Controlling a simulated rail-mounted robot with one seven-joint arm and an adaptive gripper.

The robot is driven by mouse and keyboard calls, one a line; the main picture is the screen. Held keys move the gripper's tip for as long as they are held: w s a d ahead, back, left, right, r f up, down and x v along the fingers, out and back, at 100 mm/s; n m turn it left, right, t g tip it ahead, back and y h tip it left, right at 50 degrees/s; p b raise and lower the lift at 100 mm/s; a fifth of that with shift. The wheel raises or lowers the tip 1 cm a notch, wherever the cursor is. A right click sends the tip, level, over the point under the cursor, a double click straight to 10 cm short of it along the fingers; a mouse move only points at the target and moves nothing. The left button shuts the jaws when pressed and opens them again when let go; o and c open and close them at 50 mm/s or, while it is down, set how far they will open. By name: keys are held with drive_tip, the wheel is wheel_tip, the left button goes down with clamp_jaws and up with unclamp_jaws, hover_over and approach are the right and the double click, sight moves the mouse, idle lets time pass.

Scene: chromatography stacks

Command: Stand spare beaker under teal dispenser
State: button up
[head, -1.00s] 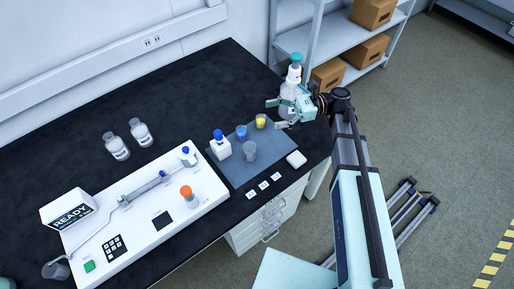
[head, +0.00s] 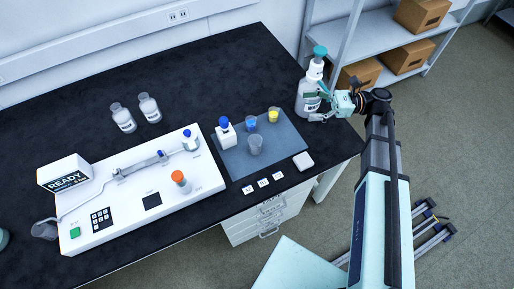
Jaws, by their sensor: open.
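The teal-topped dispenser (head: 308,95), a pale bottle with a teal pump head, stands upright near the right end of the black bench. My gripper (head: 318,103) is open at the bottle's right side, its fingers pointing left toward it. Whether a finger touches the bottle I cannot tell. An empty clear beaker (head: 255,146), likely the spare, stands on the blue-grey mat (head: 233,164), left of and nearer than the dispenser. Beakers with blue (head: 251,124) and yellow (head: 273,115) contents stand behind it on the mat. No beaker is visible at the dispenser's base, though my gripper partly covers that area.
A blue-capped bottle (head: 225,134) stands on the mat's left part. A white instrument (head: 127,222) marked READY lies left, with a grey cup (head: 45,229) at its end. Two clear bottles (head: 123,119) stand behind. A white pad (head: 303,161) and small labels lie along the front edge.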

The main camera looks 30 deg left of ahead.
wheel_tip(320, 180, down, 19)
drive_tip(key=b, duration=1.7)
drive_tip(key=shift+w+b, duration=0.1)
drive_tip(key=shift+b, duration=0.25)
approach(255, 140)
drive_tip(key=s+a+r, duration=0.1)
drive_tip(key=s+r, duration=0.1)
drive_tip(key=s, duration=0.1)
drive_tip(key=s+a, duration=0.1)
drive_tip(key=shift+s+a+r+p, duration=0.3)
drive_tip(key=shift+s+r+p, duration=0.05)
drive_tip(key=shift+s+r, duration=0.05)
drive_tip(key=shift+r+x, duration=0.15)
drive_tip(key=shift+x, duration=1.15)
drive_tip(key=shift+r+x, duration=0.1)
drive_tip(key=shift+x, duration=1.15)
drive_tip(key=c, duration=1.4)
drive_tip(key=shift+o, duration=0.2)
